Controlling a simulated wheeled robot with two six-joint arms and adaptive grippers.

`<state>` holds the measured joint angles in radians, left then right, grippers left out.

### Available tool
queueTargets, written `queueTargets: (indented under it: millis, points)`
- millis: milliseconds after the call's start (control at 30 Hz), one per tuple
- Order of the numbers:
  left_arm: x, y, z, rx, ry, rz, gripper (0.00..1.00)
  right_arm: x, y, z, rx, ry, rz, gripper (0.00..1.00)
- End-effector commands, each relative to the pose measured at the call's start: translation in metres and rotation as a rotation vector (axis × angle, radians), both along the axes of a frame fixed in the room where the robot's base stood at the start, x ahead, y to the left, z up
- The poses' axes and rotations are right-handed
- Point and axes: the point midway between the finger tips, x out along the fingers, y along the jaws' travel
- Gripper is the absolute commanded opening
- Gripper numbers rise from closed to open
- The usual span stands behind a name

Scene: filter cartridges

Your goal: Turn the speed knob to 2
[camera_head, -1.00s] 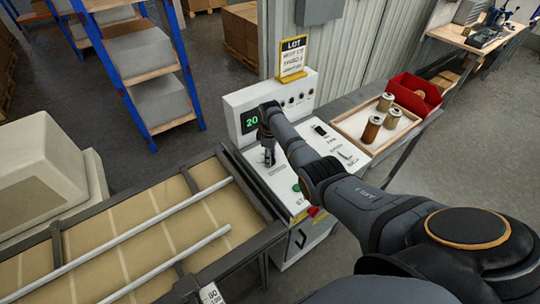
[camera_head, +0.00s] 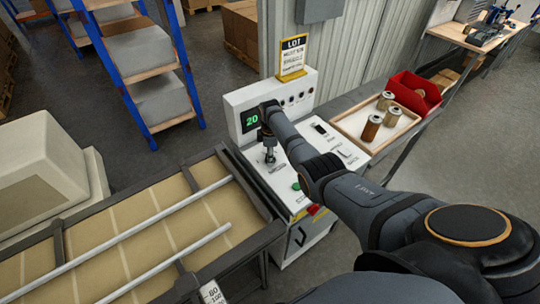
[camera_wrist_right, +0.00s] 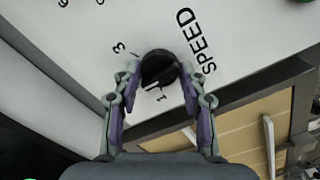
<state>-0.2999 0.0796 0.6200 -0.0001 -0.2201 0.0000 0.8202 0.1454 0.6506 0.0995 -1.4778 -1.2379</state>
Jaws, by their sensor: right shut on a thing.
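The black round speed knob (camera_wrist_right: 157,66) sits on the white panel in the right wrist view, beside the printed word SPEED. The digits 3 and 1 show near it; no 2 can be made out. A pale mark shows at the knob's lower side, but I cannot tell exactly which digit it points to. My right gripper (camera_head: 270,158) reaches down to the control panel (camera_head: 303,199). Its two fingers stand on either side of the knob, shut on it. In the head view the gripper largely hides the knob. My left gripper is not in view.
A green button (camera_head: 296,186) and a red switch (camera_head: 314,210) are on the panel near my right arm. A green display (camera_head: 249,119) reads 20. A wooden tray (camera_head: 345,126) with filter cartridges and a red bin (camera_head: 415,92) stand right. A conveyor (camera_head: 130,235) lies left.

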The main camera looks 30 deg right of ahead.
Motion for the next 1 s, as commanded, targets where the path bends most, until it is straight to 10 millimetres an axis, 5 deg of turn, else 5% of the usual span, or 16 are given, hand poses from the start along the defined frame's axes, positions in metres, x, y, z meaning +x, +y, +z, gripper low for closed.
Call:
queueTargets:
  millis: [67, 100, 267, 667, 1000]
  points:
    - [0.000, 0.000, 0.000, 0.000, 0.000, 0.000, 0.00, 0.002, -0.001, 0.002, 0.000, -0.005, -0.001, 0.11]
    - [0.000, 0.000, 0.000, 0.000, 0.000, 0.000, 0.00, 0.002, -0.001, 0.002, -0.001, -0.006, -0.001, 0.44]
    - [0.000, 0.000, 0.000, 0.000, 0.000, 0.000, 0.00, 0.001, -0.001, 0.002, -0.001, -0.004, -0.001, 0.65]
    - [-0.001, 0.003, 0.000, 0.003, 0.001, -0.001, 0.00, 0.001, 0.000, 0.009, -0.001, -0.005, -0.001, 0.65]
    - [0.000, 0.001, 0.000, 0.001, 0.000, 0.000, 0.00, 0.002, -0.001, 0.086, -0.001, -0.006, -0.002, 0.65]
